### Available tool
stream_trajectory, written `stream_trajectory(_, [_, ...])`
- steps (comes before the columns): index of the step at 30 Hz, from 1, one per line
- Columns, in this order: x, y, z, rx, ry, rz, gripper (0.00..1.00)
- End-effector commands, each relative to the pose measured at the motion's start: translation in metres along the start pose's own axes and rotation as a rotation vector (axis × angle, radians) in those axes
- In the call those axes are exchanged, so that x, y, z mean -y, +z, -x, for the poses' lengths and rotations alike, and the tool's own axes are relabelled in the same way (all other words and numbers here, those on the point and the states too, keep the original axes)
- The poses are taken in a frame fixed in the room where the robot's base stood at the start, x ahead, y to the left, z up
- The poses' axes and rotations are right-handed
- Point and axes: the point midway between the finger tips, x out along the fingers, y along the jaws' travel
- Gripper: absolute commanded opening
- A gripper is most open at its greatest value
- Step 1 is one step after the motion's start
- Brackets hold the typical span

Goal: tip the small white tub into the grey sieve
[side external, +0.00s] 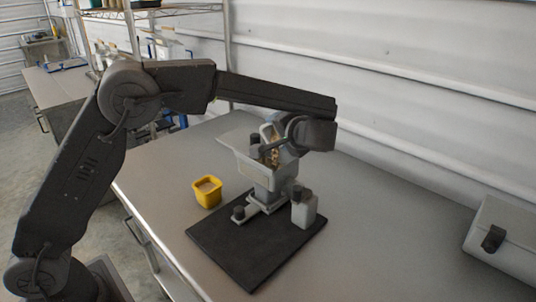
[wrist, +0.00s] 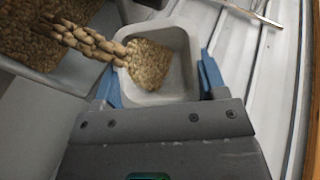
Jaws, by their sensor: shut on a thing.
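The small white tub (wrist: 153,98) is held between the blue fingers of my gripper (wrist: 160,84) in the wrist view. It is tilted, with tan pellets in it. A stream of pellets (wrist: 88,40) runs over its rim to the left, towards the grey sieve (wrist: 45,80), where many pellets lie. In the side view the sieve (side external: 256,174) is a flared grey container on a stand. My gripper (side external: 275,137) is shut on the tub just above its right side; the tub is mostly hidden there, and falling pellets show brown.
The stand rests on a black mat (side external: 230,262) on the grey bench. A light grey case (side external: 508,240) lies at the far right. The bench between mat and case is clear.

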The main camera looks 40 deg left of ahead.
Motion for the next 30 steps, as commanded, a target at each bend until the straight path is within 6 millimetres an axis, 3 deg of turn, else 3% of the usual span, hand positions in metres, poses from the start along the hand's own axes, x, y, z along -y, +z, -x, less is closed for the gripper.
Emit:
stream_trajectory(6, [0.0052,0.0065,0.0008,-0.018,-0.03,0.245,0.47])
stream_trajectory(15, [0.0083,0.0106,0.0016,-0.03,-0.046,0.397,0.46])
stream_trajectory(23, [0.0074,0.0096,0.0012,-0.027,-0.043,0.367,0.46])
stream_trajectory(30, [0.0024,0.0027,-0.0002,-0.006,-0.016,0.133,0.46])
